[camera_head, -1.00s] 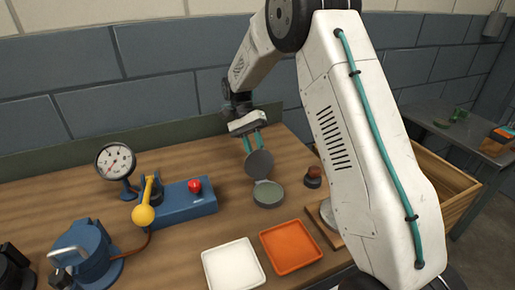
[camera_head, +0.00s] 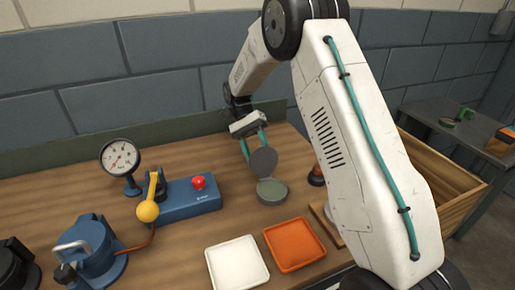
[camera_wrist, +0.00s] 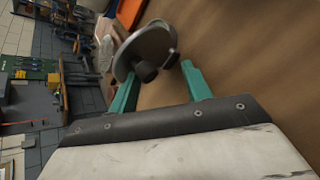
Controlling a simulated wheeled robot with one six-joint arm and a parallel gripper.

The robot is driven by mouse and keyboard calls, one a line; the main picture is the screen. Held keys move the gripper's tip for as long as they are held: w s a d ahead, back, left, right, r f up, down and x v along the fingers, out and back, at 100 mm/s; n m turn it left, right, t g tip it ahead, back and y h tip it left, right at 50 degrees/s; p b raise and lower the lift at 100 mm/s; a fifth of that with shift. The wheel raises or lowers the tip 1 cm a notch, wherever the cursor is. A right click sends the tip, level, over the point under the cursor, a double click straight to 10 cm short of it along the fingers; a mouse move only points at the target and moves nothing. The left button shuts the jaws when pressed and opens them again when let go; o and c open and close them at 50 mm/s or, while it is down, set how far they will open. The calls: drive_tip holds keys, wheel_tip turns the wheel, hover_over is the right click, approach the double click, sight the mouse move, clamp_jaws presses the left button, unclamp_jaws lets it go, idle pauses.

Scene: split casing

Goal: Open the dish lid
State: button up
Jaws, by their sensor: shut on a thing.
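The dish (camera_head: 272,194) is a small round grey-green container on the wooden bench. Its round grey lid (camera_head: 264,161) stands raised and tilted up at the dish's back edge, so the dish's inside shows. My gripper (camera_head: 253,145), with teal fingers, is at the far side of the lid and shut on it. In the wrist view the lid (camera_wrist: 152,45) with a dark knob (camera_wrist: 146,72) shows at the fingertips (camera_wrist: 160,76). The exact contact of the fingers is partly hidden.
An orange tray (camera_head: 294,262) and a white tray (camera_head: 237,275) lie in front of the dish. A blue box with a red button (camera_head: 198,183), a yellow-knobbed lever (camera_head: 148,211) and a gauge (camera_head: 121,157) stand left. A brown knob (camera_head: 316,177) is right, beside my arm.

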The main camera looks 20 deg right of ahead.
drive_tip(key=shift+s+d+f, duration=0.1)
drive_tip(key=shift+s+f, duration=0.1)
drive_tip(key=shift+w+d+r, duration=0.1)
drive_tip(key=shift+w+r, duration=0.1)
drive_tip(key=shift+w, duration=0.15)
drive_tip(key=v, duration=0.7)
drive_tip(key=shift+r, duration=0.2)
drive_tip(key=x, duration=0.7)
drive_tip(key=shift+s+f, duration=0.2)
